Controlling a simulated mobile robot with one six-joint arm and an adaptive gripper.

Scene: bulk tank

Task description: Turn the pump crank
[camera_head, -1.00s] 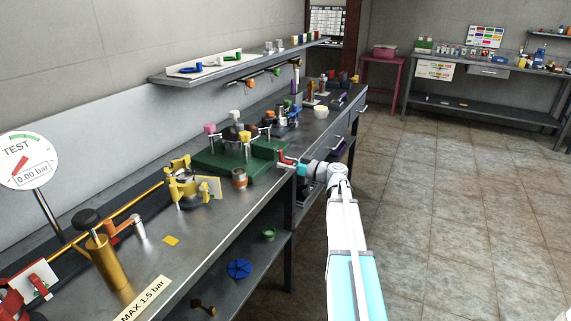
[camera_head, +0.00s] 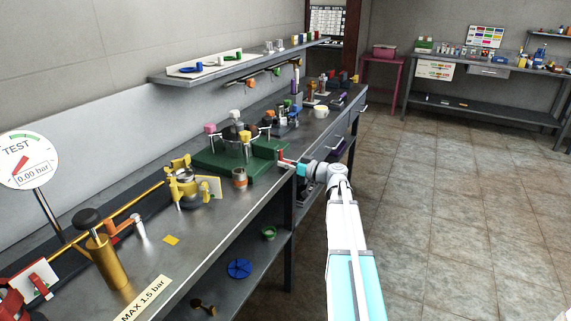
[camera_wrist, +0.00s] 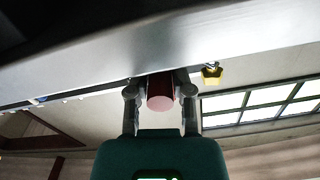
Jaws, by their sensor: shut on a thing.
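The pump crank's red handle (camera_head: 281,155) stands at the bench's front edge, by the right corner of the green pump base (camera_head: 215,166). My gripper (camera_head: 288,163) reaches it from the aisle side, at bench-top height. In the wrist view my gripper (camera_wrist: 160,88) is shut on the red round grip (camera_wrist: 160,98), one finger on each side. The grip's end faces the camera. The rest of the crank is hidden behind the grip and the dark edge above it.
The metal bench (camera_head: 215,228) holds a yellow clamp-like fixture (camera_head: 184,186), a small can (camera_head: 239,178) and a brass cylinder (camera_head: 108,262). The gauge (camera_head: 28,160) reads 0.00 bar. A lower shelf carries a blue wheel (camera_head: 239,268). The tiled floor (camera_head: 450,210) at right is clear.

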